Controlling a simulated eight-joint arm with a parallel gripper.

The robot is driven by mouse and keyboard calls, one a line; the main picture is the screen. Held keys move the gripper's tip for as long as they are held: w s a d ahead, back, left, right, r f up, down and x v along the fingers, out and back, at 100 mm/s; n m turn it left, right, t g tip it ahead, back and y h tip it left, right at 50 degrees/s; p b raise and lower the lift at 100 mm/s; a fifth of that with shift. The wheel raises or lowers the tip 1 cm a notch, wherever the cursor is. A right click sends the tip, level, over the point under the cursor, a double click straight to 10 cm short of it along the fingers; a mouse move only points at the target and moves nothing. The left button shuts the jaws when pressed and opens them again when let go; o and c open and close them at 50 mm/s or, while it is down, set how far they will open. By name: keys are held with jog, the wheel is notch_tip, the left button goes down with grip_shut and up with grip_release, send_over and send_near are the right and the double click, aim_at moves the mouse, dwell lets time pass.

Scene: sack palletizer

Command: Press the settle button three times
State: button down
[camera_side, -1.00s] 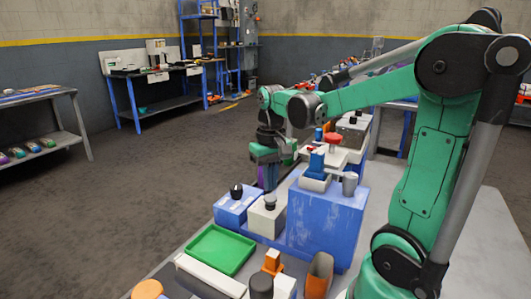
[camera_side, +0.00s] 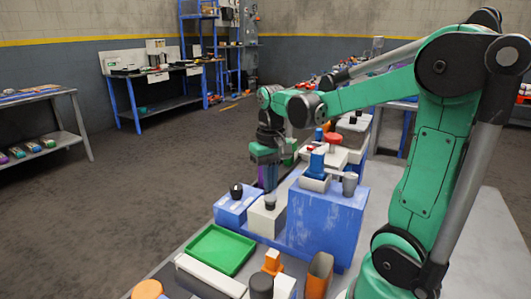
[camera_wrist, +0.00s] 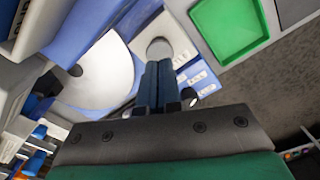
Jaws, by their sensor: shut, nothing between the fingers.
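A dark grey round button (camera_side: 270,204) stands on top of a white box (camera_side: 264,222), set against the blue base. My gripper (camera_side: 270,192) is shut and empty, pointing straight down, with its tips right at the top of this button. In the wrist view, the two blue fingers of my gripper (camera_wrist: 158,82) are pressed together, and the grey button top (camera_wrist: 159,49) shows just beyond them. Whether the tips touch or push the button down is hard to tell. The labels are too small to read.
A blue box with a black knob (camera_side: 236,190) stands close on the left. A tall blue block (camera_side: 325,225) stands close on the right. A green tray (camera_side: 219,250) lies in front, with an orange open container (camera_side: 319,276) to its right.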

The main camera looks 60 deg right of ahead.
aim_at(270, 197)
jog(key=shift+f, duration=0.1)
dwell(0.4)
jog(key=shift+f, duration=1.35)
jog(key=shift+r, duration=1)
jog(key=shift+f, duration=0.4)
jog(key=shift+f, duration=0.7)
jog(key=shift+r, duration=1.15)
jog(key=shift+f, duration=0.15)
